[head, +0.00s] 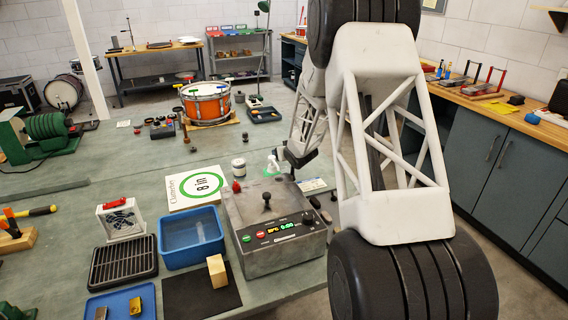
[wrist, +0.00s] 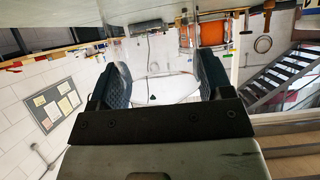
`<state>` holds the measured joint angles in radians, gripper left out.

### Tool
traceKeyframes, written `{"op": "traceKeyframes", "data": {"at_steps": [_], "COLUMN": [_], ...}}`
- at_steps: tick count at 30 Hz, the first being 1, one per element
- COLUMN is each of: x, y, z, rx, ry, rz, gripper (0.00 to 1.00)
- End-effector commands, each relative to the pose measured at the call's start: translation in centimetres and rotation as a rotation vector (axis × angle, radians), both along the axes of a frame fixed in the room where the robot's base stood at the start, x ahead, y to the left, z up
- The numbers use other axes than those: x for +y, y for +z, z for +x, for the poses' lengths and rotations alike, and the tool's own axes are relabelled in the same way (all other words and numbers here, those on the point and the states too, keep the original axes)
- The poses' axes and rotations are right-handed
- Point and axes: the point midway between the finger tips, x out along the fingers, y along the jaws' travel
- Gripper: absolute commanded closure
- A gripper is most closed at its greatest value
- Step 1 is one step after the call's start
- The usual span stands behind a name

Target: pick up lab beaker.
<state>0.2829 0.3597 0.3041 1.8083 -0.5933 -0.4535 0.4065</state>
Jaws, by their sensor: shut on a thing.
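My gripper (wrist: 163,82) shows in the wrist view with its two dark fingers on either side of a clear, whitish vessel, which looks like the lab beaker (wrist: 170,92). The fingers are shut on its sides. Its body is see-through, and its far outline is hard to make out. In the head view my gripper (head: 298,158) is a small dark shape behind the grey bench device, partly hidden by my arm. I cannot make out the beaker clearly there.
A grey device (head: 273,222) with a black knob stands below my gripper. A small white-and-green item (head: 273,166) and a lidded jar (head: 239,167) stand near it. A blue tub (head: 191,236), a printed card (head: 195,187) and an orange drum (head: 206,103) are farther left.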

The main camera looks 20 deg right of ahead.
Motion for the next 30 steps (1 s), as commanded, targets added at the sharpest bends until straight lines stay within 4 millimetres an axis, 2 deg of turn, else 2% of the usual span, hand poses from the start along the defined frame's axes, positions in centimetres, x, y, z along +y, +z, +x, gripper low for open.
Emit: {"op": "traceKeyframes", "data": {"at_steps": [11,27,30], "x": [0.0,0.0,0.0], "y": [1.0,8.3,9.2], "z": [0.0,0.0,0.0], "rx": [-0.002,-0.002,-0.001], "ry": [0.0,0.0,0.0], "rz": [0.0,-0.001,0.0], "gripper": [0.65,0.65,0.65]}}
